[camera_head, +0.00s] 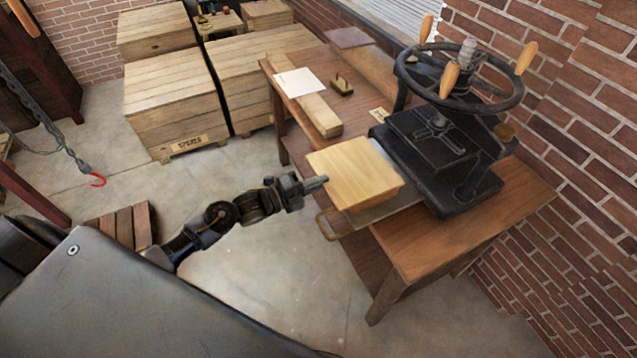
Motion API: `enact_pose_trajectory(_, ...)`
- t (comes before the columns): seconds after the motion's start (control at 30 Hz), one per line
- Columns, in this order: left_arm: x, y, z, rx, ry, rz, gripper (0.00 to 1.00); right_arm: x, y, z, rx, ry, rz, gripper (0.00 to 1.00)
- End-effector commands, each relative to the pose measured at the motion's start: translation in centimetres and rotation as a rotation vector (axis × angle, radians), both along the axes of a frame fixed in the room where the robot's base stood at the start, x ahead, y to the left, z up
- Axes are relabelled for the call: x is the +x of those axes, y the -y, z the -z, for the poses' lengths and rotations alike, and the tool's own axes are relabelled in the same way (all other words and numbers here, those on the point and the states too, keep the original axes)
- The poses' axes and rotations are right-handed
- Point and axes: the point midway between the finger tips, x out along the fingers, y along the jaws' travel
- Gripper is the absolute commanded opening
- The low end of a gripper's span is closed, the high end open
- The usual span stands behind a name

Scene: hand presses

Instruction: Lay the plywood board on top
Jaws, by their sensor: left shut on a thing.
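The plywood board (352,171) is a pale, square wooden board in the middle of the head view. It lies level over a grey metal plate (385,212) that juts from the press past the table's left edge. What lies directly under the board is hidden. My left gripper (318,183) reaches in from the left and is shut on the board's left edge. The black hand press (440,140), with its large wheel (425,100) and wooden grips, stands just right of the board. My right gripper is out of view.
The wooden table (480,218) carries the press, a white sheet (299,82), a long wooden block (318,115) and a small brass-handled item (342,86). Wooden crates (175,105) stand behind; a red hook (98,181) hangs left.

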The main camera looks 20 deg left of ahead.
Motion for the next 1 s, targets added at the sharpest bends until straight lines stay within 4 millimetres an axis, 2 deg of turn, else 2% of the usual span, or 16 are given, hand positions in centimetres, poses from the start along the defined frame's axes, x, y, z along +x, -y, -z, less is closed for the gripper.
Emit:
enact_pose_trajectory(0.9,0.01,0.0,0.08,-0.001,0.001,0.0,0.0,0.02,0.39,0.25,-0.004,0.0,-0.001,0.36)
enact_pose_trajectory(0.93,0.01,0.0,0.08,-0.001,0.001,0.0,0.13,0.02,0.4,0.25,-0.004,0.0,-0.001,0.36)
enact_pose_trajectory(1.0,0.01,0.0,0.09,-0.001,0.001,0.0,0.22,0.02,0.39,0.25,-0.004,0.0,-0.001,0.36)
